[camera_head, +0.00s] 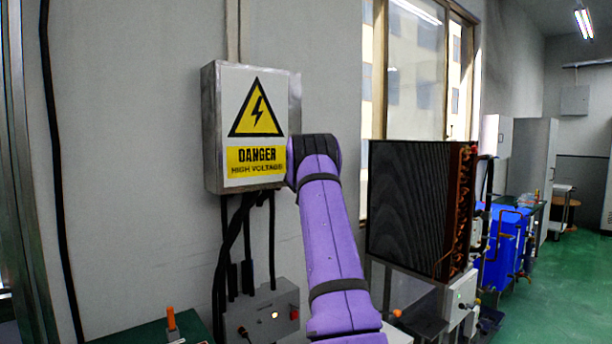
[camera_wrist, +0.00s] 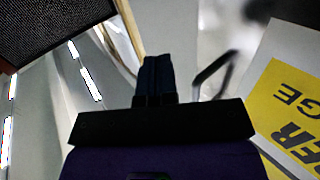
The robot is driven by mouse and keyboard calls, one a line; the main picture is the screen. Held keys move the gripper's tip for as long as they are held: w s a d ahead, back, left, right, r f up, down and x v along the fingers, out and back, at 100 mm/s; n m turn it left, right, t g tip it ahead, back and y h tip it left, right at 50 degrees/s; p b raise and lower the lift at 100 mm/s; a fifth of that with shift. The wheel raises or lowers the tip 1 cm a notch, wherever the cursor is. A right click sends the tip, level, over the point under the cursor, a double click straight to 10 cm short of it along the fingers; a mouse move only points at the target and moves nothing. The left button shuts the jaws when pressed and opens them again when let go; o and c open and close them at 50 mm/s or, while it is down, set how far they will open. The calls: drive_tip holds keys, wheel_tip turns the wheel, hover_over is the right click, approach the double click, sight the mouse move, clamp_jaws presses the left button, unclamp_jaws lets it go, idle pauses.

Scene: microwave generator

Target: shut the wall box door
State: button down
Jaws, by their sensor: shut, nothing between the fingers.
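The wall box (camera_head: 212,130) is a grey metal box on the wall, left of centre in the head view. Its door (camera_head: 270,90) faces the room and carries a yellow and black high-voltage danger sign. I cannot tell whether a gap stands between door and box. In the wrist view the door's sign (camera_wrist: 290,105) is at the right, with a grey bent handle (camera_wrist: 213,73) left of it. My gripper (camera_wrist: 157,75) is shut and empty, its fingers together left of the handle, apart from it in the picture. In the head view my purple arm hides the gripper beside the box's lower right edge.
A dark finned block (camera_head: 405,200) stands right of my arm. Black cables (camera_head: 232,235) hang below the box to a grey control unit (camera_head: 268,315). A window (camera_head: 415,75) is behind. Green floor (camera_head: 560,300) is open at the right.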

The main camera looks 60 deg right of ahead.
drive_tip(key=s+a, duration=0.2)
drive_tip(key=s, duration=0.5)
drive_tip(key=shift+a, duration=0.1)
drive_tip(key=s+a+r+n+g+y, duration=0.1)
drive_tip(key=s+a+r, duration=0.15)
drive_tip(key=a, duration=0.85)
drive_tip(key=s+a+r+y, duration=0.1)
drive_tip(key=a+r, duration=0.3)
drive_tip(key=a, duration=0.6)
drive_tip(key=s+a+r+n+g+y, duration=0.1)
drive_tip(key=a+r, duration=0.2)
drive_tip(key=a, duration=0.8)
drive_tip(key=s+a+f+n+y, duration=0.4)
drive_tip(key=s+a, duration=0.4)
drive_tip(key=a, duration=0.4)
drive_tip(key=s+a+f+n+y, duration=0.4)
drive_tip(key=s+a, duration=0.5)
drive_tip(key=a, duration=0.4)
drive_tip(key=s+a+f+n+y, duration=0.3)
drive_tip(key=s+a+f+y, duration=0.2)
drive_tip(key=s+a, duration=0.3)
drive_tip(key=a+f, duration=0.1)
drive_tip(key=a, duration=0.3)
drive_tip(key=shift+s+a+n+t+y, duration=0.2)
drive_tip(key=shift+a+n+t+y, duration=0.1)
drive_tip(key=shift+n+t+y, duration=0.1)
drive_tip(key=shift+f, duration=0.1)
